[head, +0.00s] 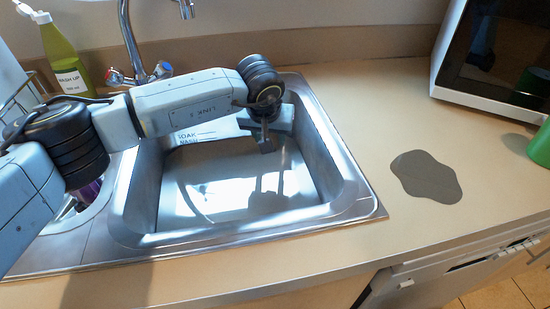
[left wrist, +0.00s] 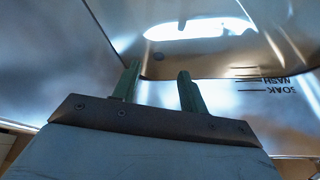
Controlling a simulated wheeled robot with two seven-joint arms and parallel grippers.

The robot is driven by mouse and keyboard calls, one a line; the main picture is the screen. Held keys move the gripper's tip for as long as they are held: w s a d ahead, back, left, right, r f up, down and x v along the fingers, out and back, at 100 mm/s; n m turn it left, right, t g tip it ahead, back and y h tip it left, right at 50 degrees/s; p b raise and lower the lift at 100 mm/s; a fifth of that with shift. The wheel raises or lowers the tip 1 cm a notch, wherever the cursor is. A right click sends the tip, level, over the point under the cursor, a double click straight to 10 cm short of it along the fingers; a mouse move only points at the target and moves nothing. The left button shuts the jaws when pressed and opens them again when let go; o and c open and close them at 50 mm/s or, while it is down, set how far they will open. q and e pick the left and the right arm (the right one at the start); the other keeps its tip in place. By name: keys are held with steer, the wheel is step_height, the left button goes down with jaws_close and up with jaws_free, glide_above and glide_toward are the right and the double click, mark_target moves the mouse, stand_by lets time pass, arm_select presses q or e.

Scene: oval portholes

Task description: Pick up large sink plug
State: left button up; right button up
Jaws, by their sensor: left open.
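My left arm reaches in from the left over the steel sink basin (head: 340,165). My left gripper (head: 266,148) points down into the basin near its back right part. My arm hides part of the basin's back wall. My right gripper is in neither view.
A grey flat wavy-edged mat (head: 427,177) lies on the counter right of the sink. A microwave (head: 500,60) and a green object (head: 540,148) are further right. A green wash-up bottle (head: 62,55) and the tap (head: 133,45) stand behind. The front right counter is clear.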

mark_target(272, 159)
arm_select(q)
steer(key=b+x, duration=0.1)
steer(key=x, duration=0.5)
steer(key=shift+w+d+f+b, duration=0.15)
steer(key=shift+w+b, duration=0.1)
steer(key=shift+b, duration=0.15)
steer(key=shift+w+f, duration=0.2)
steer(key=shift+f, duration=0.1)
jaws_close()
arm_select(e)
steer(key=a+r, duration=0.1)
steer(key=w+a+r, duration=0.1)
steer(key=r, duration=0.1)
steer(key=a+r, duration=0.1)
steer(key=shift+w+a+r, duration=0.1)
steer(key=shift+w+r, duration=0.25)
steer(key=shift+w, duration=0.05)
